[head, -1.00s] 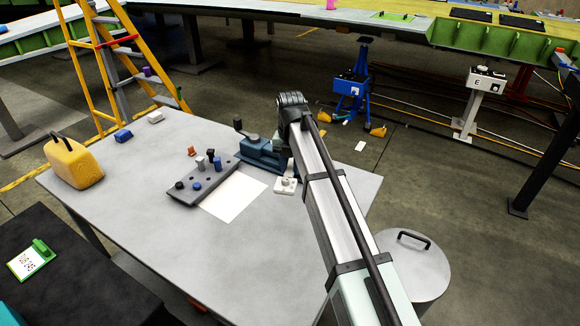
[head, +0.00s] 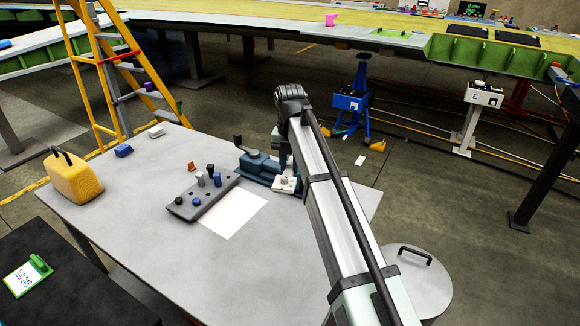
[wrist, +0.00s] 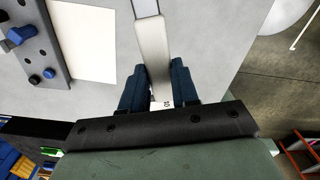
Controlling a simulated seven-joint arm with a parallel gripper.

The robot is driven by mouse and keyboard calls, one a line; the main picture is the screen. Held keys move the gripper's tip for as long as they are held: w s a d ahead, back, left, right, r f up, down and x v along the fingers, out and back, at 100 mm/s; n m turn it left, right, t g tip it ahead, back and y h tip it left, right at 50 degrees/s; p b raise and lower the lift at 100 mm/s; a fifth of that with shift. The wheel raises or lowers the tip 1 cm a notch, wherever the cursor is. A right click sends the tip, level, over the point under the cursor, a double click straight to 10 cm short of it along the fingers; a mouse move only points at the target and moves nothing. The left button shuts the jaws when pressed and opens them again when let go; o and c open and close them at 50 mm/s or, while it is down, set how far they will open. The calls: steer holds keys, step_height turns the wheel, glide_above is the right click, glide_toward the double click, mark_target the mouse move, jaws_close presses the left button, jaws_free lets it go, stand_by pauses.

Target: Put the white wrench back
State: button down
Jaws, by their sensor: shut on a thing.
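In the wrist view, my gripper (wrist: 158,98) has its two dark blue fingers closed around a long off-white tool (wrist: 152,50), which looks like the white wrench. A pale end marked "10" sits between the fingers. The tool extends away over the grey table, with a grey metal part at the picture's top edge; its far end is out of frame. In the head view, my arm hides most of the gripper, and the wrench cannot be made out. The gripper's greenish body shows just left of the arm's end, beside the blue vise (head: 258,166).
A grey rack (head: 186,208) with pegs and knobs stands left of a white sheet (head: 234,212). A small white block (head: 284,184) sits beside the vise. A yellow can (head: 74,180) stands at the table's left; a lidded bin (head: 415,280) stands off its right edge.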

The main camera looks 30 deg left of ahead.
steer(key=shift+w+a+f+m, duration=0.2)
steer(key=shift+a+f+m, duration=0.15)
steer(key=shift+m, duration=0.35)
steer(key=w+a+f+m, duration=0.2)
steer(key=a+f+m, duration=0.45)
steer(key=m, duration=1.35)
glide_above(272, 202)
step_height(272, 202, down, 4)
steer(key=shift+a+f, duration=0.1)
steer(key=shift+f, duration=2.95)
steer(key=shift+f, duration=0.5)
steer(key=c, duration=0.8)
jaws_free()
